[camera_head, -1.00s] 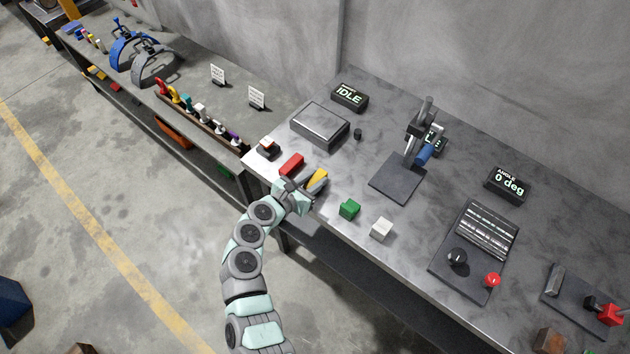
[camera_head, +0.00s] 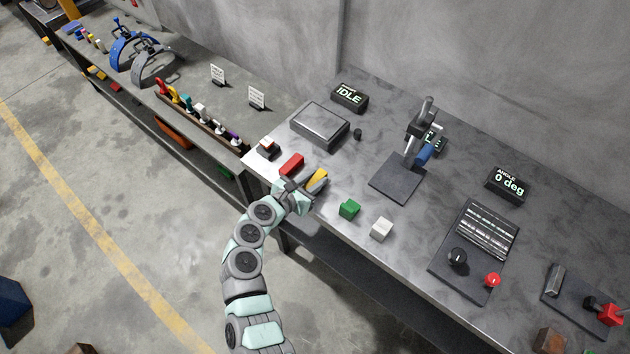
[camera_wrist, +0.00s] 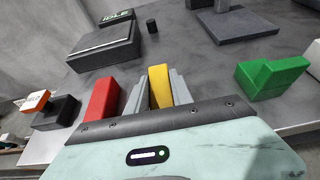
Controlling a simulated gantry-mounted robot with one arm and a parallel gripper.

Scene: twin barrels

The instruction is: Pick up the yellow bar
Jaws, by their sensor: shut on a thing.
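The yellow bar (camera_head: 317,178) lies near the front edge of the grey metal bench, between the red block and the green block. My gripper (camera_head: 304,184) is at the bar from the front side. In the wrist view the yellow bar (camera_wrist: 160,86) stands between my two grey fingers (camera_wrist: 158,92), which are shut on it. The bar's near end is hidden behind the gripper's dark front edge. I cannot tell whether the bar touches the bench.
A red block (camera_head: 292,163) is close on the left of my gripper. A green block (camera_head: 349,209) and a white block (camera_head: 381,229) are to the right. A grey box (camera_head: 319,125) and a press with a dark base plate (camera_head: 398,178) stand farther back.

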